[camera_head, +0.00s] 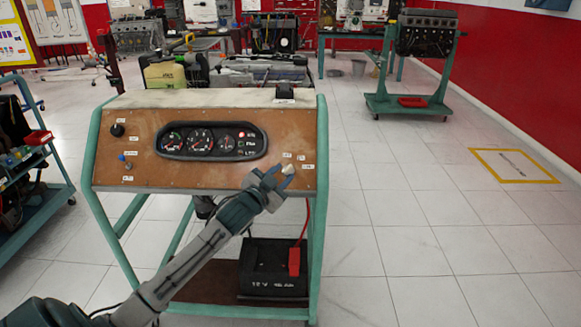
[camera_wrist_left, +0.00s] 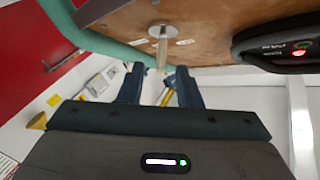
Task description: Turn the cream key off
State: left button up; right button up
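The cream key (camera_head: 288,169) sits at the lower right of the brown panel (camera_head: 150,165), among small white labels. In the left wrist view the cream key (camera_wrist_left: 160,47) sticks out from a round metal base on the panel. My left gripper (camera_head: 277,178) is at the key, reaching up from the lower left. In the left wrist view its two fingers (camera_wrist_left: 160,72) are apart, with the key's end between or just ahead of the tips. A gap shows on each side, and I cannot see contact. My right gripper is out of view.
The gauge cluster (camera_head: 211,141) has a red light lit at its right. A black knob (camera_head: 117,130) and a blue-tipped switch (camera_head: 123,157) are on the panel's left. A black battery (camera_head: 270,268) sits on the stand's lower shelf.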

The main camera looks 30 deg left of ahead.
aim_at(285, 172)
pick_arm(q)
jog(key=shift+w+a, duration=0.1)
jog(key=shift+w, duration=2.05)
grip_shut()
